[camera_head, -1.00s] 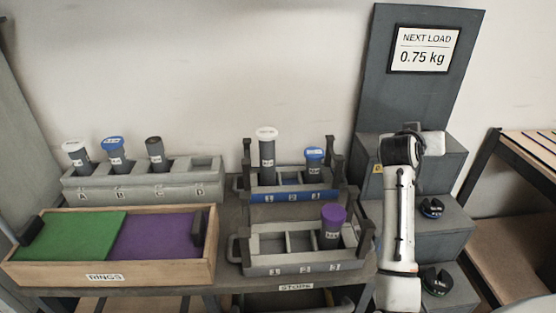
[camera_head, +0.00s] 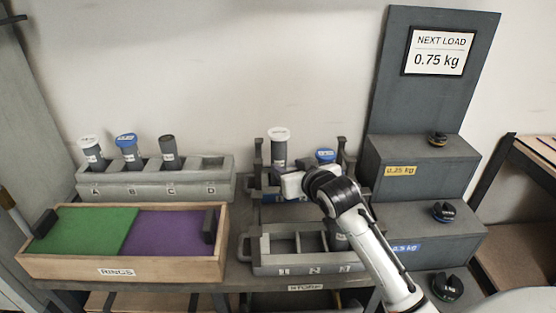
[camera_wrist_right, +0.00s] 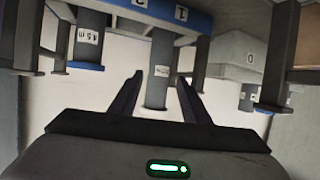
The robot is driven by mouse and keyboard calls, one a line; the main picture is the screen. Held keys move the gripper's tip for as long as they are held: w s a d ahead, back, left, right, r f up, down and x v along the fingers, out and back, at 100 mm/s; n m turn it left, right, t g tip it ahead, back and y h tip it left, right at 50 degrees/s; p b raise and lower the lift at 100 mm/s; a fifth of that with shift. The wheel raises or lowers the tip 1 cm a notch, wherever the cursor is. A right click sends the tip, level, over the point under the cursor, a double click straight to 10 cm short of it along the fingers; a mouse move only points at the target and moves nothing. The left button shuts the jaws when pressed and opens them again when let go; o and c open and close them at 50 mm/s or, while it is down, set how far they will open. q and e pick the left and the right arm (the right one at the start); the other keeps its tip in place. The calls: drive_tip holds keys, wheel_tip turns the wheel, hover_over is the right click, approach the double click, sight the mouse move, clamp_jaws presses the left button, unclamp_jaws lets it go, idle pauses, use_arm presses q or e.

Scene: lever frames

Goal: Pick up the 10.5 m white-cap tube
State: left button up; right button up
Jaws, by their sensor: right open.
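A tall grey tube with a white cap (camera_head: 279,134) stands in slot 1 of the blue-fronted rack (camera_head: 258,192). Another white-cap tube (camera_head: 91,150) stands in slot A of the long grey rack at left. Their labels are too small to read. My right gripper (camera_head: 284,184) is in front of the blue-fronted rack, its fingers mostly hidden. In the right wrist view, which looks upside down, the right gripper (camera_wrist_right: 160,79) is open, with a labelled grey tube (camera_wrist_right: 157,50) between its fingers and gaps on both sides. My left gripper is out of view.
A blue-cap tube (camera_head: 325,156) stands in slot 3 of the same rack. The grey front tray (camera_head: 270,264) is partly covered by my right arm, which hides most of its tube. A wooden rings box (camera_head: 120,265) is at left and stepped weights (camera_head: 440,215) at right.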

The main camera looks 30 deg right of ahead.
sight(282, 162)
drive_tip(key=shift+x, duration=4.4)
drive_tip(key=shift+d+r, duration=0.1)
drive_tip(key=c, duration=0.9)
drive_tip(key=shift+r, duration=0.15)
clamp_jaws()
